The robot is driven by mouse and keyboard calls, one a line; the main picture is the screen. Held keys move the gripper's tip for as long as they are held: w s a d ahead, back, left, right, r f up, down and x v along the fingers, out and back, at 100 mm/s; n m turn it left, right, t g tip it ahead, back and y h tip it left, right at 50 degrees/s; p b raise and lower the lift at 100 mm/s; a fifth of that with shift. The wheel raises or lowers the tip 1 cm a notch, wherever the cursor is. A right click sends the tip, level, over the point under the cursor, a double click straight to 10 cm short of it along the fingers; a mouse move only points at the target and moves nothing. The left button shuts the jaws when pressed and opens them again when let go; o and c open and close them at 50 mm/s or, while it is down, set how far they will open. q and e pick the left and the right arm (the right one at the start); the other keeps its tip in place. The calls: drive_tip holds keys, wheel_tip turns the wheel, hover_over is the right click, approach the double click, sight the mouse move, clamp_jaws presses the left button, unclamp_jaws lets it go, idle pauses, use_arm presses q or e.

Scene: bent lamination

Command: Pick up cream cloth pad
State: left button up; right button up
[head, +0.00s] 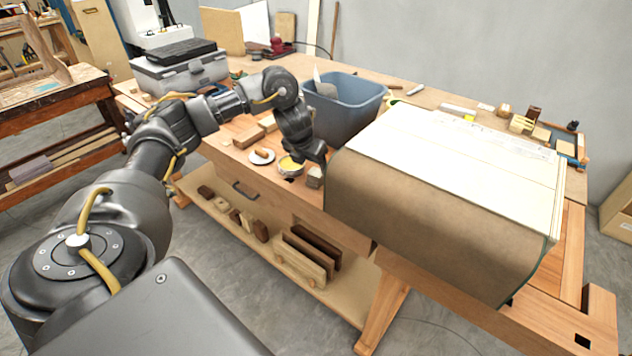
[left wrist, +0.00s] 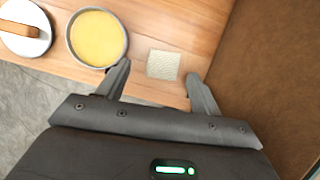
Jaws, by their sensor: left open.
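The cream cloth pad (left wrist: 164,64) is a small, pale, textured square lying flat on the wooden bench top near its front edge. My left gripper (left wrist: 160,78) is open above it, with the pad showing between and just beyond the fingertips, and no grip on it. In the head view my left gripper (head: 314,172) points down at the bench's front edge beside the brown-draped block, and the pad is mostly hidden or too small to tell there. My right gripper is not in view.
A round tin of yellow paste (left wrist: 97,38) stands just left of the pad. A white dish (left wrist: 24,28) with a wooden piece is farther left. A brown-covered block (head: 440,215) rises close on the right. A blue-grey bin (head: 343,105) stands behind the gripper.

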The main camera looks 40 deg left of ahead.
sight(316, 172)
use_arm(q)
drive_tip(key=shift+w+f, duration=0.1)
drive_tip(key=shift+f, duration=0.35)
drive_tip(key=x, duration=0.4)
drive_tip(key=shift+w+d+f+b, duration=0.2)
drive_tip(key=shift+f+b, duration=0.1)
drive_tip(key=shift+b, duration=0.1)
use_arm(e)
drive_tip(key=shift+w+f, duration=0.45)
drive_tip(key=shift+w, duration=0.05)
use_arm(q)
drive_tip(key=c, duration=1)
drive_tip(key=shift+c, duration=0.2)
drive_tip(key=shift+r, duration=0.1)
